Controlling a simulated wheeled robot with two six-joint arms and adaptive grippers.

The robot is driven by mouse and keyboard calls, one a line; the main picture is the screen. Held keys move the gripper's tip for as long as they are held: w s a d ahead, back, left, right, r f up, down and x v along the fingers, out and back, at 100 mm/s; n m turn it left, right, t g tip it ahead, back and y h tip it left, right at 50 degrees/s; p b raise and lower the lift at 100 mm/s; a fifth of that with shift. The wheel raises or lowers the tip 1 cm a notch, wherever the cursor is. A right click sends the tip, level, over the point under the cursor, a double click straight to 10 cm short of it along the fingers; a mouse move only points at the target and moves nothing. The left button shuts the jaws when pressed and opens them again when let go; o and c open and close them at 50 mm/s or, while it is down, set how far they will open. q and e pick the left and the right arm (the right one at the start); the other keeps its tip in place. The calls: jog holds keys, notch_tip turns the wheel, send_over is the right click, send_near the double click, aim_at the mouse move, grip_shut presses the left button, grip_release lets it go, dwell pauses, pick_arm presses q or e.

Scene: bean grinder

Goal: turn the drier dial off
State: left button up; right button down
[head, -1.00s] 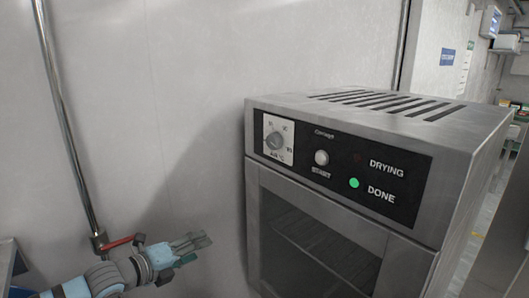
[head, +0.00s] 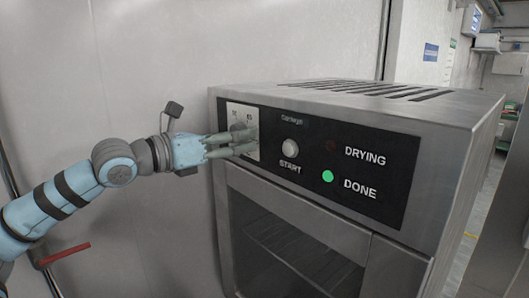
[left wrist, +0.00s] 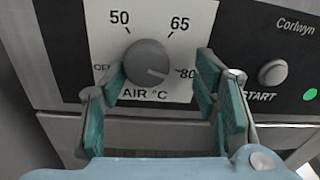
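The drier (head: 325,260) is a grey metal box with a black control panel and a glass door. Its dial (left wrist: 148,62) is a grey round knob on a white plate marked 50, 65, 80 and "OFF", partly hidden. The knob's pointer mark faces right, toward 80. In the head view the dial (head: 238,130) is partly covered by my left gripper (head: 247,143). In the left wrist view my left gripper (left wrist: 160,85) is open, with one finger on each side of the knob; I cannot tell whether either touches it. My right gripper is not in view.
A START button (head: 290,148) sits right of the dial. The green DONE light (head: 328,176) is lit and the DRYING light (head: 331,146) is dark. A pipe with a red lever (head: 65,254) is at the left wall.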

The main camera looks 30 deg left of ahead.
pick_arm(q)
jog(key=shift+s+a+r+n+t+y, duration=0.15)
jog(key=shift+a+r+n+y, duration=0.1)
jog(key=shift+a, duration=0.15)
jog(key=shift+a+r+n+t+y, duration=0.15)
jog(key=shift+a+n, duration=0.1)
jog(key=shift+a, duration=0.15)
jog(key=shift+d, duration=0.15)
jog(key=c, duration=1.2)
jog(key=shift+o, duration=0.2)
